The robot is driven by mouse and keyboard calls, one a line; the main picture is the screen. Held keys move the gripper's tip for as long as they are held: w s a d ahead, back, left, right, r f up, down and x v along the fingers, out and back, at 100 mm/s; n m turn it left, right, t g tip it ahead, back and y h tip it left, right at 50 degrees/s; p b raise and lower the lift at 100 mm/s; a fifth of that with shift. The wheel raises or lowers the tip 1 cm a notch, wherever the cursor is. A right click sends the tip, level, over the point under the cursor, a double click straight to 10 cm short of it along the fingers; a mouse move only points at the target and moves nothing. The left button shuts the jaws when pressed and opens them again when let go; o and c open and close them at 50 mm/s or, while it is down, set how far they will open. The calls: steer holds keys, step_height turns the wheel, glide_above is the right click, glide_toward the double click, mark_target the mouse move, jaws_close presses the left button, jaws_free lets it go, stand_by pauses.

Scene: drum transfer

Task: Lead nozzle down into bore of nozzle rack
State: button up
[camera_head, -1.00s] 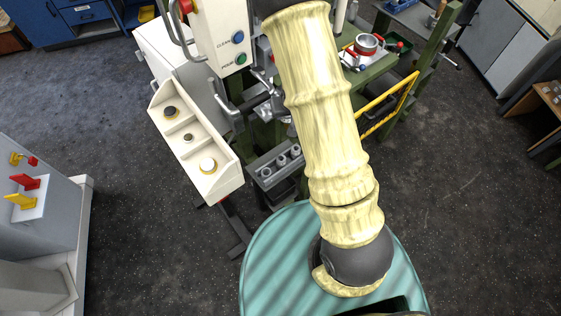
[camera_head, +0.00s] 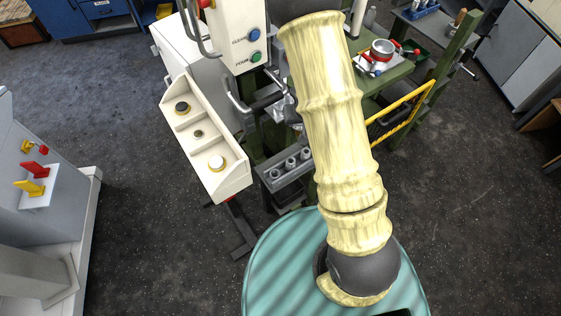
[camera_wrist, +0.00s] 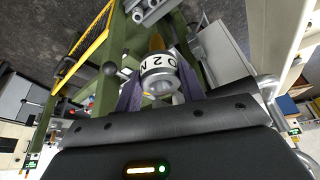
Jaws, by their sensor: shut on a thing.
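The nozzle (camera_wrist: 160,72) is a metal piece with a white collar bearing black characters; it shows in the wrist view. My gripper (camera_wrist: 158,88) is shut on it, with one dark purple finger on each side. The nozzle rack (camera_head: 284,174) is a grey block with several round sockets in a row, left of my arm in the head view. Grey cylindrical parts that look like the rack (camera_wrist: 150,10) show at the top edge of the wrist view, apart from the nozzle. In the head view my arm hides the gripper and the nozzle.
A white three-compartment bin (camera_head: 232,184) stands left of the rack. A white control box (camera_head: 238,30) with blue and green buttons rises behind. A yellow rail (camera_head: 405,110) and green bench are right of my arm. Dark floor is open at far right.

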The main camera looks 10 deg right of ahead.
step_height(320, 180, down, 24)
steer(key=s+b, duration=0.2)
steer(key=b, duration=1.2)
steer(key=shift+f, duration=0.15)
steer(key=shift+d, duration=0.1)
